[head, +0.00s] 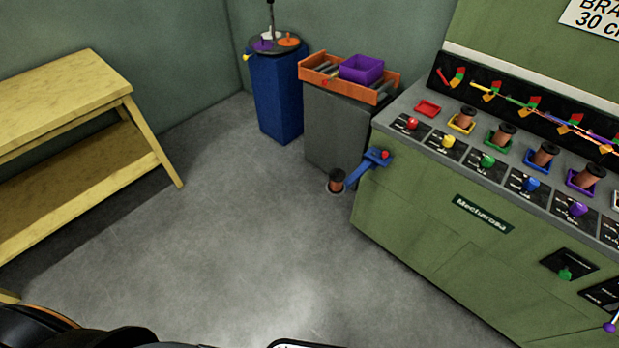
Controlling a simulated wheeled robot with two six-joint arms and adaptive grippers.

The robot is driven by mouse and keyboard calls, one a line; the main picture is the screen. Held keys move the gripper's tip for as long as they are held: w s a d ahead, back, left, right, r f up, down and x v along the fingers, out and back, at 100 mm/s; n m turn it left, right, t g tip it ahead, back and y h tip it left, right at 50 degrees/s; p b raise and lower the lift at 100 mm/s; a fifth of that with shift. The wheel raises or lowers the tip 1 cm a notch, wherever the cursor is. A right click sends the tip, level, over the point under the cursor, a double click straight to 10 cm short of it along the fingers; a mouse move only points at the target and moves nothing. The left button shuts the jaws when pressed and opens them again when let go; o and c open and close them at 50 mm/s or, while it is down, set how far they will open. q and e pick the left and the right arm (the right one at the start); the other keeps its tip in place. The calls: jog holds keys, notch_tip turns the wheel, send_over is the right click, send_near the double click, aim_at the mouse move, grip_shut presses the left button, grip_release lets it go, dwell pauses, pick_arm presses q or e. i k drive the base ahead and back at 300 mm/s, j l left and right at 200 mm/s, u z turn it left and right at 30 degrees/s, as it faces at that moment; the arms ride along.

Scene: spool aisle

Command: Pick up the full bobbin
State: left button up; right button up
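A brown bobbin with a dark top (336,182) stands upright at the outer end of a blue arm (356,172) on the machine's left corner. Several similar brown bobbins stand on the green machine's top: one in the yellow tray (466,117), one in the green tray (504,132), one in the blue tray (543,152) and one in the purple tray (585,176). The red tray (428,108) is empty. How much is wound on each bobbin is too small to tell. Neither of my grippers shows; only dark parts of my body are at the bottom edge.
A yellow wooden bench (70,90) stands at the left. The green machine (440,220) fills the right. The floor (230,230) between is clear.

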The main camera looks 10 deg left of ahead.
aim_at(337, 176)
jog(key=i+j+z, duration=0.1)
jog(key=z, duration=0.4)
jog(key=i+j+z, duration=0.1)
jog(key=z, duration=0.4)
jog(key=j+z, duration=0.2)
jog(key=z, duration=0.3)
jog(key=j+z, duration=0.2)
jog(key=j, duration=0.45)
jog(key=i+j+z, duration=0.2)
jog(key=j, duration=0.5)
jog(key=k+j+z, duration=0.2)
jog(key=j, duration=0.4)
jog(key=j+z, duration=0.2)
jog(key=j, duration=0.5)
jog(key=k+j+z, duration=0.2)
jog(key=j, duration=0.4)
jog(key=i+j, duration=0.05)
